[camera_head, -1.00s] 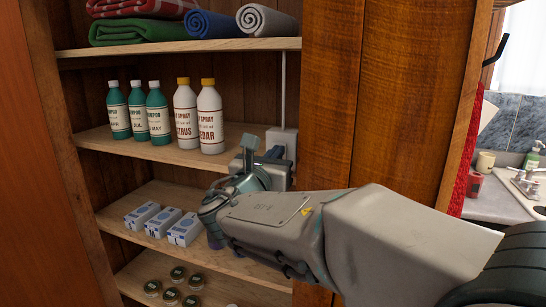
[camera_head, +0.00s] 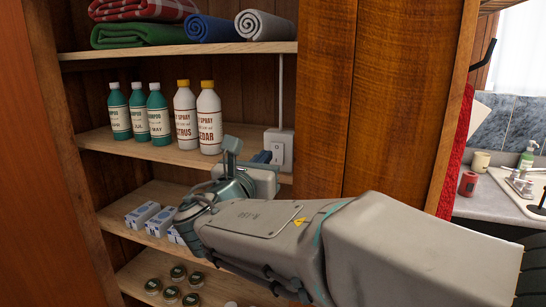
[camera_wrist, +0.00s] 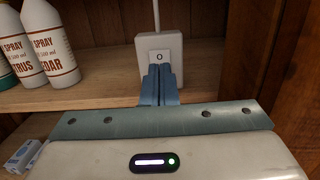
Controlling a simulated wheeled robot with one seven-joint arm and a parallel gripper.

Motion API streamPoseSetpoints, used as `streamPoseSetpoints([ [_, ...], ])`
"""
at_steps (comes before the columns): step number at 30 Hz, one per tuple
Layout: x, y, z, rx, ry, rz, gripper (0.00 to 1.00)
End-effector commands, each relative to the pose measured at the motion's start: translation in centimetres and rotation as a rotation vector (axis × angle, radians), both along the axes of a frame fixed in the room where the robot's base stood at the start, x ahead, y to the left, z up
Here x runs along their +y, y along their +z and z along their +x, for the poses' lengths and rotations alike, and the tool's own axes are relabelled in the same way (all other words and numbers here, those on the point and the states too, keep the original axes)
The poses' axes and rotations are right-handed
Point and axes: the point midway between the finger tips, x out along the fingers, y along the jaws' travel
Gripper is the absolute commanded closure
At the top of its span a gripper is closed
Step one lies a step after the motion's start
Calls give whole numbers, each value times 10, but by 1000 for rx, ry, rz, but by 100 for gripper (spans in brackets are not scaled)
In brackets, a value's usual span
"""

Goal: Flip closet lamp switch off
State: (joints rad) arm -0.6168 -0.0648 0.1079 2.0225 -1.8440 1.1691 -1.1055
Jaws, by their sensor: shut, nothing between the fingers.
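The closet lamp switch is a pale box (camera_head: 279,140) on the closet's back right side, at the end of a white conduit. In the wrist view the switch box (camera_wrist: 172,42) stands straight ahead, with an "O" mark on its upper face. The lower part of its face is hidden behind my fingers, so I cannot tell how the rocker is set.
White spray bottles (camera_head: 208,118) and green shampoo bottles (camera_head: 157,114) stand on the shelf (camera_head: 140,148) left of the switch. Rolled towels (camera_head: 262,25) lie above; small boxes (camera_head: 142,215) and tins (camera_head: 178,272) sit below. A wooden panel (camera_head: 390,100) bounds the closet on the right.

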Motion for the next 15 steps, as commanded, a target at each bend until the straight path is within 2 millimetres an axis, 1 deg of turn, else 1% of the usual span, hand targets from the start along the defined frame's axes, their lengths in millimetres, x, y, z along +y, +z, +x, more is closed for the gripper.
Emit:
streamPoseSetpoints([
  [1, 5, 0, -13, -3, 5, 2, 100],
  [6, 14, 4, -45, -1, -6, 1, 100],
  [9, 19, 7, -60, -2, -9, 1, 100],
  [12, 23, 8, -71, -1, -10, 0, 100],
  [15, 26, 9, -77, 0, -11, 1, 100],
])
